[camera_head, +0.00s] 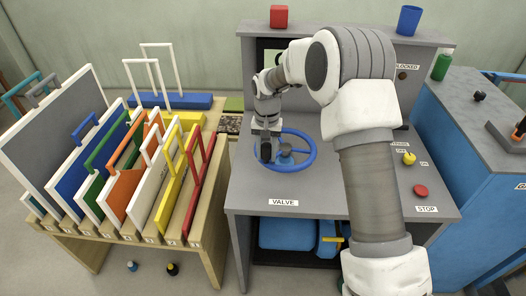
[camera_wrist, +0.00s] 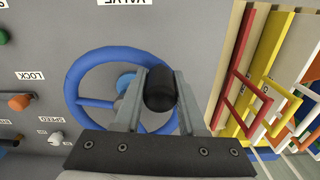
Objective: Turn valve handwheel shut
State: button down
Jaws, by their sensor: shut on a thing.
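The blue valve handwheel (camera_head: 313,150) lies flat on the grey console top, behind the VALVE label (camera_head: 283,202). In the wrist view the handwheel (camera_wrist: 76,75) is partly covered by my gripper. A black knob (camera_wrist: 160,92) stands at the wheel's rim. My gripper (camera_wrist: 161,78) points down with one finger on each side of this knob and is shut on it. In the head view my gripper (camera_head: 266,140) is at the left side of the wheel; the knob shows dark between the fingers.
A wooden rack (camera_head: 150,238) with several coloured framed panels stands close to the left. A yellow knob (camera_head: 409,158) and a red STOP button (camera_head: 421,190) are on the console's right. A red block (camera_head: 279,17) and a blue cup (camera_head: 408,20) stand on the rear ledge.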

aim_at(286, 167)
jog(key=d+n, duration=0.1)
jog(key=s+n, duration=0.1)
jog(key=d+n, duration=0.1)
jog(key=shift+s+d+n+b, duration=0.25)
jog(key=shift+d+n+b, duration=0.05)
jog(key=shift+b, duration=0.05)
jog(key=d+n, duration=0.2)
jog(key=shift+s+d+n, duration=0.1)
jog(key=shift+s+n, duration=0.2)
jog(key=shift+d+r, duration=0.1)
jog(key=shift+d, duration=0.5)
jog(key=c, duration=0.5)
grip_release()
jog(key=shift+d, duration=0.1)
